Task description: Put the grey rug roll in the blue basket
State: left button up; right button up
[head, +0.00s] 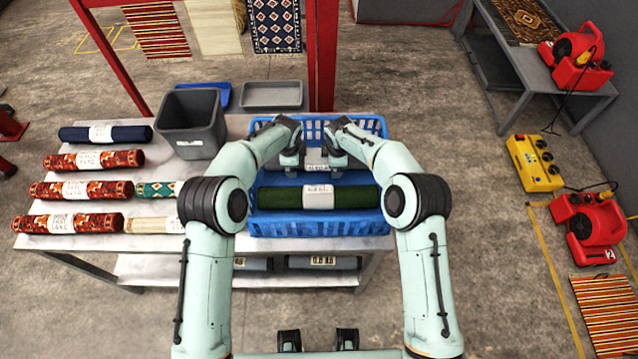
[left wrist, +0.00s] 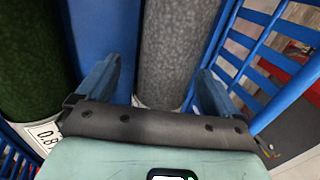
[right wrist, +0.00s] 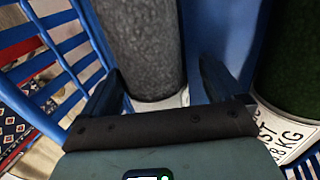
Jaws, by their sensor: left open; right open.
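The grey rug roll lies inside the blue basket (head: 320,229), along its far side. In the head view my grippers hide much of it, and its white label (head: 316,158) shows between them. My left gripper (head: 291,166) and right gripper (head: 337,162) are both open over the roll. In the left wrist view the grey roll (left wrist: 175,50) passes between the open fingers (left wrist: 155,82). In the right wrist view the grey roll (right wrist: 140,45) likewise lies between the open fingers (right wrist: 160,80). I cannot tell whether any finger touches it.
A dark green rug roll (head: 275,198) lies in the basket's near side. A grey bin (head: 191,124), a grey tray (head: 272,96) and several patterned rolls (head: 68,224) share the table. A red post (head: 322,60) stands behind the basket.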

jog(key=shift+r, duration=0.15)
pick_arm(q)
jog(key=v, duration=1.1)
pick_arm(e)
jog(key=v, duration=1.1)
jog(key=shift+s+r, duration=0.25)
jog(key=shift+r, duration=0.1)
